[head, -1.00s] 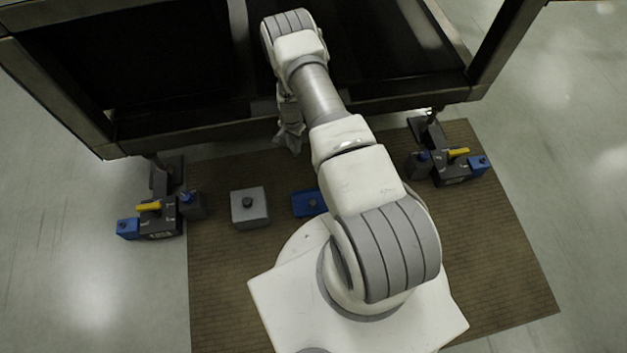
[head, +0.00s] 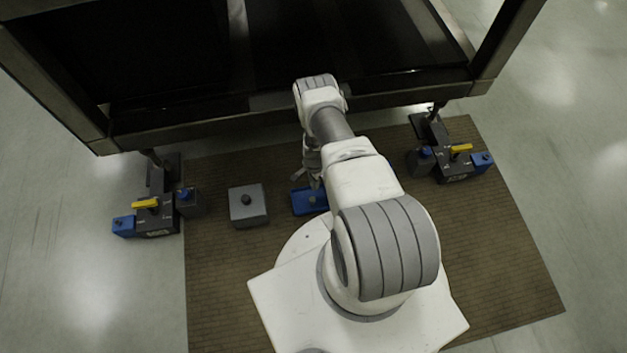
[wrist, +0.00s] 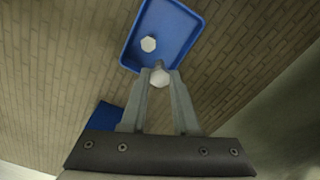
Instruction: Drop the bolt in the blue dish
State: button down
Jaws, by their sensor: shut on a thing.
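The blue dish (head: 299,208) lies on the brown mat, and it also shows in the wrist view (wrist: 178,28). It is a shallow tray with a raised rim. One pale hex-headed bolt (wrist: 149,44) lies inside it. My gripper (head: 314,183) is low, at the dish's far edge in the head view. In the wrist view its fingers (wrist: 160,82) are shut on a second pale hex-headed bolt (wrist: 160,77), seen near the dish's lower rim. I cannot tell how high the held bolt is.
A grey box (head: 260,212) with a dark knob stands left of the dish. Dark jack-like units with yellow levers stand at left (head: 157,217) and right (head: 455,168). A large dark frame (head: 200,130) is overhead behind. A blue patch (wrist: 103,117) shows lower left in the wrist view.

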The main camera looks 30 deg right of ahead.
notch_tip(320, 180, down, 2)
jog(key=shift+f+b, duration=0.1)
jog(key=shift+b, duration=0.35)
jog(key=c, duration=0.6)
grip_release()
notch_tip(320, 180, up, 18)
jog(key=p, duration=0.7)
jog(key=shift+f, duration=0.2)
